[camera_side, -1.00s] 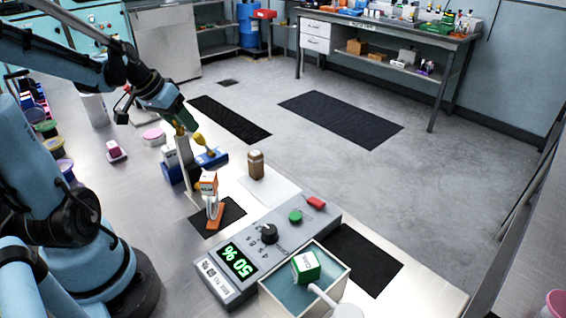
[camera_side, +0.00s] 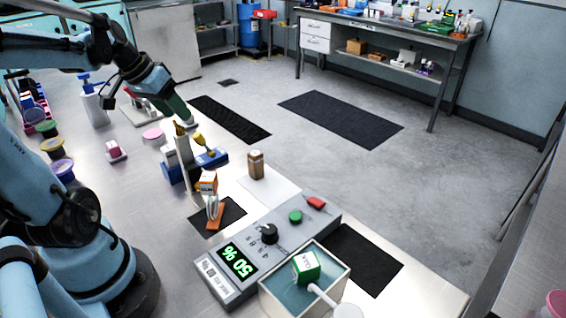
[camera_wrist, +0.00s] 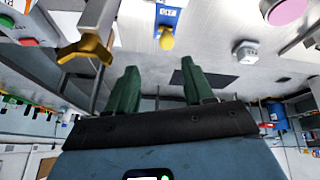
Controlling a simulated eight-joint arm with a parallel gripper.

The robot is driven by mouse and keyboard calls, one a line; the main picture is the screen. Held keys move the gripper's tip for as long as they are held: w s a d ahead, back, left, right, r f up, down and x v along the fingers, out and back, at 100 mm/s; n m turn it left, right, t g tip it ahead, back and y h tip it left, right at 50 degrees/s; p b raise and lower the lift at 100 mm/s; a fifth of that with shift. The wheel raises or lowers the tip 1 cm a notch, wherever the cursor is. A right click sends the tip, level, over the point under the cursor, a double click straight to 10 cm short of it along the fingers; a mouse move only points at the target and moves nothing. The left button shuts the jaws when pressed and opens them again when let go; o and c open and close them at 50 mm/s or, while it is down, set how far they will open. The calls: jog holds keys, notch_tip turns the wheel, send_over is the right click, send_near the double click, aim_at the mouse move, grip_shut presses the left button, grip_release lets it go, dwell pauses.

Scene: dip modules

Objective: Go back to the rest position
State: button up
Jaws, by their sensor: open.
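My gripper (camera_side: 187,120) is raised above the bench's far edge in the side view, behind the stand with the yellow top (camera_side: 184,140). Its two green fingers show in the wrist view (camera_wrist: 159,66), spread apart with nothing between them. The stand's yellow part (camera_wrist: 88,50) is left of the fingers there. The blue block with a yellow knob (camera_side: 212,156) sits beside the stand and also shows in the wrist view (camera_wrist: 168,18). An orange and white module (camera_side: 208,182) is upright at the black pad.
A grey control box (camera_side: 268,245) reads 50 %. A tray (camera_side: 335,285) with a green-and-white module (camera_side: 306,265) is in front. A brown bottle (camera_side: 256,165) stands on a white sheet. A pink round item (camera_side: 152,134), a pump bottle (camera_side: 94,105) and several lidded cups (camera_side: 62,170) are left.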

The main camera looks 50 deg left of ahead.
jog(key=w+d+f+m, duration=0.1)
jog(key=d, duration=1)
jog(key=w+d+f+m+t, duration=0.1)
jog(key=d+m, duration=0.1)
jog(key=d, duration=0.9)
jog(key=shift+w+f+t, duration=0.25)
jog(key=shift+f+t, duration=0.05)
